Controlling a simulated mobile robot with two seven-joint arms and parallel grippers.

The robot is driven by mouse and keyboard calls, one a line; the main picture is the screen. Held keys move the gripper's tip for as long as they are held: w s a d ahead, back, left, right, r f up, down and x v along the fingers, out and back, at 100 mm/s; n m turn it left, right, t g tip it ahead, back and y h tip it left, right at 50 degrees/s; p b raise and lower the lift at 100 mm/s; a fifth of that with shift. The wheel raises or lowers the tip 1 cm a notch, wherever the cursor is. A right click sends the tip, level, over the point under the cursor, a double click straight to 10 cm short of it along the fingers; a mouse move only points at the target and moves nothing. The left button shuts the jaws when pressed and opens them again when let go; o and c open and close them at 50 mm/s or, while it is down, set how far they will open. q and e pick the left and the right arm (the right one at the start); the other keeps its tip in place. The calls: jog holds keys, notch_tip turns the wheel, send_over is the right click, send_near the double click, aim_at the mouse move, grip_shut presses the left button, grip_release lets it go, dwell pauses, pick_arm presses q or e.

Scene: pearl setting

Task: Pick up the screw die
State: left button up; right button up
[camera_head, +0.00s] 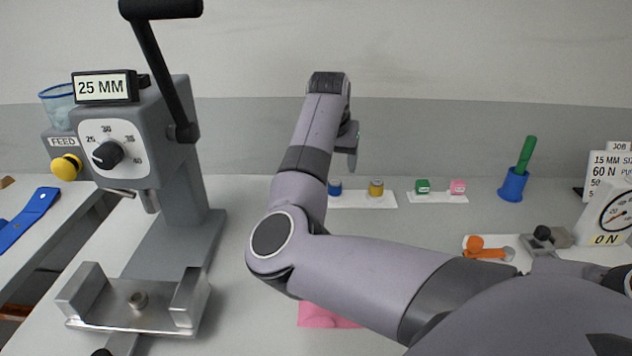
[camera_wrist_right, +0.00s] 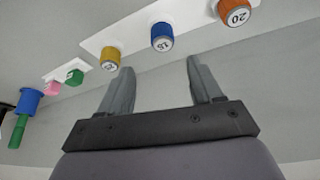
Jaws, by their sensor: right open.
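I cannot tell for sure which piece is the screw die. Small round numbered pieces stand in a row on a white strip: a gold one (camera_head: 376,188), a blue one (camera_head: 335,187), and an orange one (camera_wrist_right: 238,13) marked 20, which my arm hides in the head view. The blue one (camera_wrist_right: 162,37) appears to read 15; the number on the gold one (camera_wrist_right: 110,59) is unclear. My right gripper (camera_head: 351,147) is above and near this strip. Its two fingers (camera_wrist_right: 160,64) are apart with nothing between them. My left gripper is out of view.
A grey press (camera_head: 120,130) with a 25 MM sign stands left. Green (camera_head: 422,186) and pink (camera_head: 457,187) pieces sit on another white strip (camera_head: 437,198). A blue cup (camera_head: 513,186) and a dial gauge (camera_head: 612,212) are right. A pink item (camera_head: 325,317) is partly hidden by my arm.

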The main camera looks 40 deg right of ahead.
aim_at(335, 182)
jog(key=x, duration=0.4)
jog(key=a+x, duration=0.1)
jog(key=x, duration=0.1)
jog(key=shift+w+d+f, duration=0.1)
jog(key=shift+d+f, duration=0.1)
jog(key=shift+f, duration=0.35)
jog(key=c, duration=1)
